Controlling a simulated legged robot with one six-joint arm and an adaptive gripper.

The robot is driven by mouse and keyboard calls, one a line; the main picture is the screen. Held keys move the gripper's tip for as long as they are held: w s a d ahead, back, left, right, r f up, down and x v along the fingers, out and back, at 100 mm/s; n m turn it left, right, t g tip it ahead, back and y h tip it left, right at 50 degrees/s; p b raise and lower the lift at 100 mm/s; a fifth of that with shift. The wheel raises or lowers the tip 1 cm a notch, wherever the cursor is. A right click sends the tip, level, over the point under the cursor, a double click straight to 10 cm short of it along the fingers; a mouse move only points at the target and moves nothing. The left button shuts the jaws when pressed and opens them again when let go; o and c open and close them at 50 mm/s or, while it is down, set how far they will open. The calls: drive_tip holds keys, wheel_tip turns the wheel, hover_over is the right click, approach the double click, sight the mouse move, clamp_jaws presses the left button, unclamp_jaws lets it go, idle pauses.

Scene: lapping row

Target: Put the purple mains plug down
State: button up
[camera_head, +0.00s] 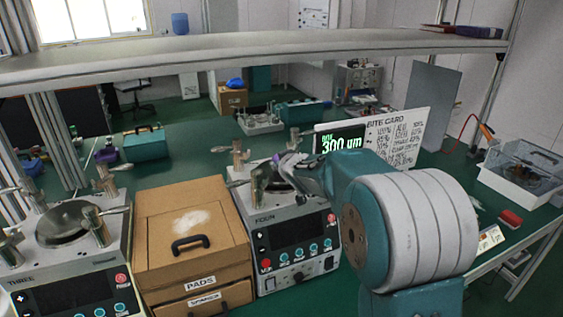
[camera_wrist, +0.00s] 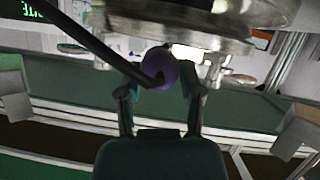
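The purple mains plug (camera_wrist: 160,67) sits between the two fingertips of my gripper (camera_wrist: 160,78) in the wrist view, with a dark cable running from it to the upper left. The fingers are closed in on both sides of it. In the head view my gripper (camera_head: 287,163) is over the top of the machine marked FOUR (camera_head: 290,232), and a small bit of purple shows at its left. Most of the plug is hidden there by the gripper. I cannot tell whether the plug touches the machine.
Machine THREE (camera_head: 68,262) and a brown drawer box marked PADS (camera_head: 190,255) stand to the left. A bite card board (camera_head: 395,138) stands behind my arm. A clear-lidded box (camera_head: 525,170) and a red block (camera_head: 510,218) are at the right. A shelf (camera_head: 250,45) crosses above.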

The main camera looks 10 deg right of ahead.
drive_tip(key=o, duration=0.3)
drive_tip(key=shift+a+r, duration=0.1)
drive_tip(key=shift+a, duration=0.1)
drive_tip(key=shift+r, duration=0.3)
drive_tip(key=s+d+r+m+h, duration=0.1)
drive_tip(key=s+d+r, duration=0.15)
drive_tip(key=s, duration=0.65)
drive_tip(key=s+d+r+m+h, duration=0.15)
drive_tip(key=s+r, duration=0.25)
drive_tip(key=s, duration=0.5)
drive_tip(key=s+a+f+g, duration=0.1)
drive_tip(key=s+f+g, duration=0.3)
drive_tip(key=s, duration=0.9)
drive_tip(key=s+a+f+m+g+y, duration=0.1)
drive_tip(key=s+f+g, duration=0.3)
drive_tip(key=s, duration=0.8)
drive_tip(key=shift+s+a, duration=0.35)
drive_tip(key=shift+a, duration=0.3)
